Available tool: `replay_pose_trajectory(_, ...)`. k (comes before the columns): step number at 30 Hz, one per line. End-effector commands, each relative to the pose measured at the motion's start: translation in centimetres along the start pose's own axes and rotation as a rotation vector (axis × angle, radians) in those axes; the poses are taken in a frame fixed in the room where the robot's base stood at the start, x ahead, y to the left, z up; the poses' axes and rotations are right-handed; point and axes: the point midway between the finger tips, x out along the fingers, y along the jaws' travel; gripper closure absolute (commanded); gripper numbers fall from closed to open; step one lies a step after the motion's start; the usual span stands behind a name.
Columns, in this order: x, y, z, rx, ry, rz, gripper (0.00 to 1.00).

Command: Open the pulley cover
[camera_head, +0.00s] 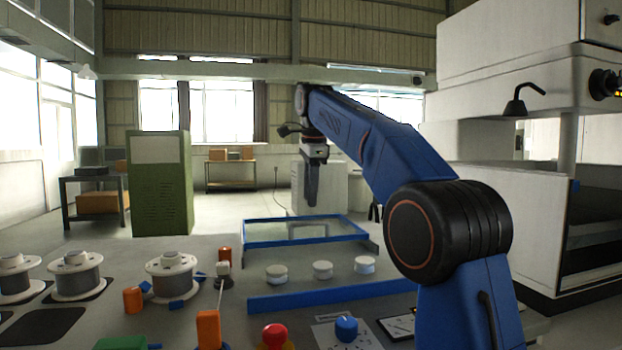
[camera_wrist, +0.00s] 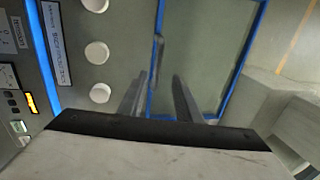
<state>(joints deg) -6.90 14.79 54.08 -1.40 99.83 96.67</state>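The pulley cover appears to be the clear panel with a blue frame (camera_head: 306,241), lying behind a row of white round pulleys (camera_head: 323,269) in the head view. In the wrist view its blue frame (camera_wrist: 238,62) surrounds the clear pane, and a dark bar-like handle (camera_wrist: 157,56) sits along the frame edge nearer the pulleys. My gripper (camera_head: 312,203) points down above the cover. In the wrist view its two fingers (camera_wrist: 160,76) are apart with nothing held between them. The handle is near the left fingertip; I cannot tell whether they touch.
A blue bar (camera_head: 330,294) runs in front of the pulleys. Wire spools (camera_head: 172,275) and orange-topped parts stand at left. A red button (camera_head: 274,335) and blue knob (camera_head: 346,328) are at the front. A large white machine (camera_head: 480,110) stands right; a green cabinet (camera_head: 160,190) stands behind.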

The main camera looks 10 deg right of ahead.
Motion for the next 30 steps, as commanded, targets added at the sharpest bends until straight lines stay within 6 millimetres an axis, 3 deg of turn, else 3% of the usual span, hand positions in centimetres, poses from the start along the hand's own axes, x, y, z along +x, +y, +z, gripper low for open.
replay_pose_trajectory(3,-2.1,-0.1,0.0,0.0,0.0,-0.004,0.69)
replay_pose_trajectory(10,-4.5,-0.1,0.0,0.0,0.0,-0.003,0.69)
replay_pose_trajectory(30,-5.2,0.0,0.0,0.0,0.0,-0.002,0.69)
